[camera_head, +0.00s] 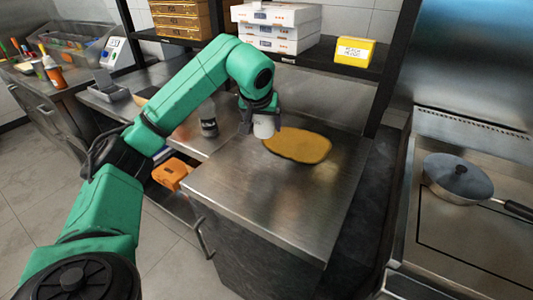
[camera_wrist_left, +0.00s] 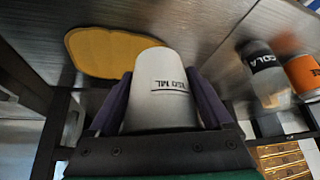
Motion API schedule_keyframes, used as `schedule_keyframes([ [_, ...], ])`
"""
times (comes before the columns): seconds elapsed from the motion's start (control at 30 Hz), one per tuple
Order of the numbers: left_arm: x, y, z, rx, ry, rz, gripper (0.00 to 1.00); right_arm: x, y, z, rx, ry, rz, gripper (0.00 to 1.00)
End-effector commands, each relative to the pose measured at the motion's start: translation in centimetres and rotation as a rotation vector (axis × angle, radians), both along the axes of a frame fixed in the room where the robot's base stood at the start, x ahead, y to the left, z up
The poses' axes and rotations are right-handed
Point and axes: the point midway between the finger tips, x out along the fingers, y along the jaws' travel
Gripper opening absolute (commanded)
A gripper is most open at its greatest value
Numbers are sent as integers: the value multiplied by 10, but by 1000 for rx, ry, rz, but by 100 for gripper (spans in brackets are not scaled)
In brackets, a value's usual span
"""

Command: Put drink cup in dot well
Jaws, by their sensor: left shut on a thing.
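A white cup (camera_head: 264,128) is held over the metal counter (camera_head: 240,190), beside the left end of a flat yellow-brown piece (camera_head: 300,146). My left gripper (camera_head: 261,113) is shut on the cup from above. In the left wrist view the cup (camera_wrist_left: 160,95), with dark print and a line on its side, sits between the two fingers of my left gripper (camera_wrist_left: 160,82). Whether the cup's base touches the counter I cannot tell. I cannot make out a dot well in either view. My right gripper is not in view.
A dark-labelled bottle (camera_head: 208,120) stands left of my gripper; an orange container (camera_wrist_left: 304,74) shows near the bottle in the wrist view. A shelf behind holds pizza boxes (camera_head: 275,14) and a yellow box (camera_head: 354,52). A pan (camera_head: 457,181) sits right. The counter's front is clear.

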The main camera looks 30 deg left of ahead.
Motion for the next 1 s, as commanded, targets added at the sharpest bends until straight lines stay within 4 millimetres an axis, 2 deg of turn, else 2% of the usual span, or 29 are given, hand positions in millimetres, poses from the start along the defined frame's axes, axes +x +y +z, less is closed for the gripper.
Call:
schedule_keyframes([
  [0.03,-1,1,-17,1,5,2,19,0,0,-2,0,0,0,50],
  [0.1,-1,0,-34,1,4,0,19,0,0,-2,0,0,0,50],
  [0.43,-1,0,-86,-1,2,1,19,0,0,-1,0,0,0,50],
  [0.83,0,0,-94,-1,-1,0,18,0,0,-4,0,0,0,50],
  [0.87,0,0,-94,-1,0,0,96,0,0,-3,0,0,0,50],
  [0.9,0,0,-93,-1,0,-1,100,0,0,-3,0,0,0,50],
  [1.0,0,0,-93,-1,0,0,100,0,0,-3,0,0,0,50],
])
